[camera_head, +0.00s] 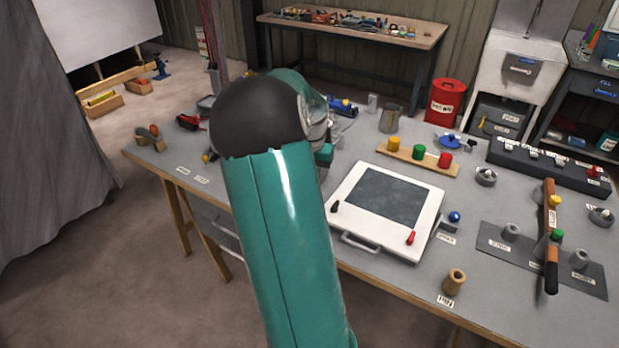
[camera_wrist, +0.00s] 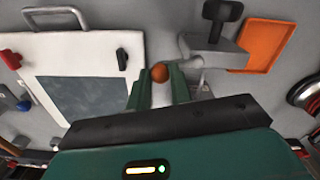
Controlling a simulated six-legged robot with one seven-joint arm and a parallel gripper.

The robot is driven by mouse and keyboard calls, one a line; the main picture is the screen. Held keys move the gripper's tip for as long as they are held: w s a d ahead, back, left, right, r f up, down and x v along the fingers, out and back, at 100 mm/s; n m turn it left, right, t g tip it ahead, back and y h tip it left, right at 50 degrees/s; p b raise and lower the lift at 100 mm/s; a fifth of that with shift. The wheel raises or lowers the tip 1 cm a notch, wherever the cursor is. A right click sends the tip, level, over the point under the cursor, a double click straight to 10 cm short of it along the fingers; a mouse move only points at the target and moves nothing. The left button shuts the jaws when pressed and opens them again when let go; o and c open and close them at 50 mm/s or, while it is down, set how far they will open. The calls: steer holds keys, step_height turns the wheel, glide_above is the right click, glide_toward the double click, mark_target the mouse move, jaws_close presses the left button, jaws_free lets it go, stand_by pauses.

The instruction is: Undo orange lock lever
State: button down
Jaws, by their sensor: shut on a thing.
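In the wrist view the orange ball knob (camera_wrist: 159,73) of the lock lever sits between my two green fingers. My gripper (camera_wrist: 157,86) is shut on it. To the right of the knob is a grey block (camera_wrist: 211,50) with a black T-shaped handle (camera_wrist: 221,14) on it; a light grey piece shows below the block by my right finger. How the lever joins the block is partly hidden. In the head view my own arm covers the gripper and the lever.
A white panel with a dark screen (camera_head: 386,197) lies on the bench; its edge also shows in the wrist view (camera_wrist: 50,50). An orange tray (camera_wrist: 270,46) lies right of the block. Colored knobs on a wooden strip (camera_head: 403,158) stand behind the panel.

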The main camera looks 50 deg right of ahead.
steer(key=shift+w+d+n, duration=0.3)
steer(key=shift+d+n, duration=0.2)
steer(key=shift+n, duration=0.85)
steer(key=shift+w+d+n, duration=0.35)
steer(key=shift+d+n, duration=0.15)
steer(key=shift+n, duration=0.8)
steer(key=shift+w+d+n, duration=0.3)
steer(key=shift+d+n, duration=0.2)
steer(key=shift+n, duration=0.85)
steer(key=c, duration=1.3)
jaws_free()
steer(key=shift+r, duration=0.1)
step_height(320, 180, up, 14)
steer(key=shift+f, duration=0.15)
steer(key=shift+a, duration=0.1)
